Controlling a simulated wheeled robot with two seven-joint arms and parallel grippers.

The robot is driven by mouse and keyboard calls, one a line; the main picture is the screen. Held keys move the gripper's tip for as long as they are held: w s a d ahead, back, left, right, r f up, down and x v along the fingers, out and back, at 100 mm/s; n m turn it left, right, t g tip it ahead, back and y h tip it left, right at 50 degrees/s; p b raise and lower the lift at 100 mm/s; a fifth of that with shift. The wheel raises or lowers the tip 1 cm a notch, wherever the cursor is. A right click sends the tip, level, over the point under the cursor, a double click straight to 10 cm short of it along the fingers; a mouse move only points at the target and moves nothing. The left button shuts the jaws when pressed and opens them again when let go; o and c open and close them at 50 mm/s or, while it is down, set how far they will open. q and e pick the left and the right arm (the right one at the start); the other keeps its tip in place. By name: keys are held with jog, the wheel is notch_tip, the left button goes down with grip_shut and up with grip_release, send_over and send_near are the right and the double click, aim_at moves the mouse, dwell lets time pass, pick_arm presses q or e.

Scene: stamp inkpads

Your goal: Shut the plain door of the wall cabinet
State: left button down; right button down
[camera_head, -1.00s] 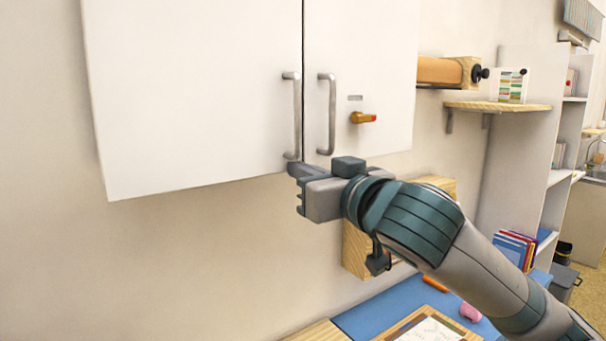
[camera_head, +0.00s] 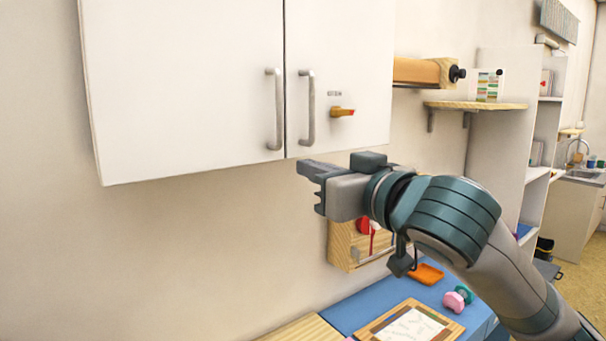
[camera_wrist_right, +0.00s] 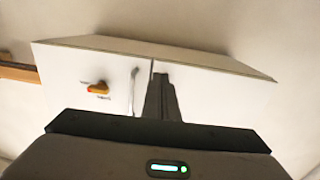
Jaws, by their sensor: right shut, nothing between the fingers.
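The white wall cabinet has two doors side by side. The plain door (camera_head: 185,85) is the left one and has a vertical bar handle (camera_head: 275,108). It looks flush with the other door (camera_head: 345,70), with only a thin seam between them. My right gripper (camera_head: 308,170) is shut and empty, just below the cabinet's lower edge near the seam, apart from the handles in the head view. In the right wrist view its fingers (camera_wrist_right: 160,98) overlap the plain door (camera_wrist_right: 210,98) beside the seam and hide its handle. My left gripper is out of view.
The other door carries an orange latch (camera_head: 341,112) and its own handle (camera_head: 307,107). A wooden box (camera_head: 343,248) is on the wall below my right gripper. A blue mat (camera_head: 352,312) with a framed sheet lies lower down. A wooden shelf (camera_head: 475,105) is at the right.

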jog(key=shift+b+v, duration=0.9)
jog(key=shift+v, duration=2)
jog(key=shift+w+d, duration=0.1)
